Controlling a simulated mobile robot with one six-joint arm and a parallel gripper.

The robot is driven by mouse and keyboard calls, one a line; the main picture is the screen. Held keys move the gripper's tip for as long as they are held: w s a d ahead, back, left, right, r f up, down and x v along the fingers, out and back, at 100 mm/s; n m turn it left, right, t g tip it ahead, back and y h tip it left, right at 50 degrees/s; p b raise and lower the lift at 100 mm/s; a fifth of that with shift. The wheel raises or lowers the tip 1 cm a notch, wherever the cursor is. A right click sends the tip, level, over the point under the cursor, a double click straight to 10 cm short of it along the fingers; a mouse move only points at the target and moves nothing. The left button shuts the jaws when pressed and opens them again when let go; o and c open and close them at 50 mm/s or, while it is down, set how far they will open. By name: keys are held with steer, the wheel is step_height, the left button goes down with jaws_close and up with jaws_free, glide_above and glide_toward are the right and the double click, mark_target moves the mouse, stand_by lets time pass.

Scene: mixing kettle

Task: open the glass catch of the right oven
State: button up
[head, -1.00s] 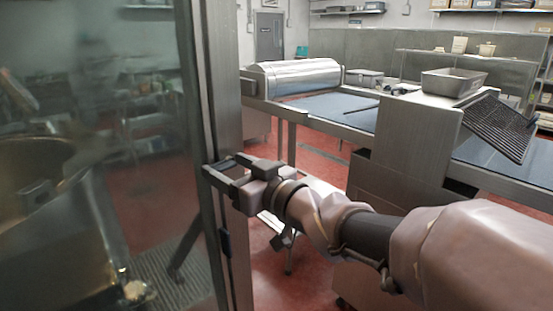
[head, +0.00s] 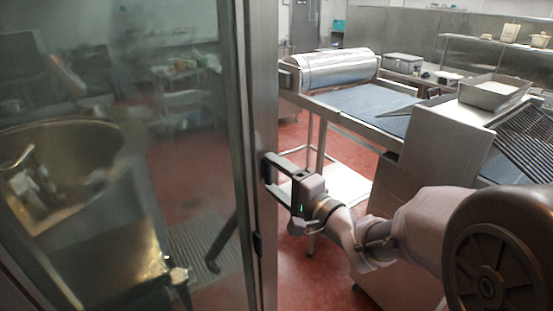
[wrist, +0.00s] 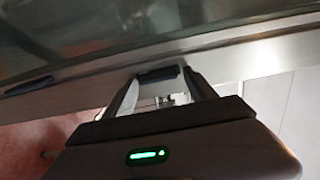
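The right oven's glass door (head: 150,130) fills the left of the head view, with a metal frame along its right edge. My gripper (head: 269,174) is at that frame, with its two fingers spread apart. In the wrist view a small dark catch (wrist: 158,74) sits on the metal frame (wrist: 235,62), between the tips of my gripper (wrist: 160,80). I cannot tell whether the fingers touch it. In the head view my fingers hide it. A second dark piece (wrist: 28,86) lies farther left along the frame; it appears lower down in the head view (head: 257,245).
A bench with a blue-grey top (head: 365,100) and a shiny metal roller cover (head: 330,68) stands behind my gripper. A metal cabinet (head: 430,160) with a tray (head: 494,92) is on the right. A large bowl (head: 60,165) shows in the glass. Red floor is open between door and bench.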

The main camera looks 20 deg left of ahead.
steer(key=o, duration=0.4)
steer(key=shift+f, duration=0.1)
steer(key=v, duration=0.7)
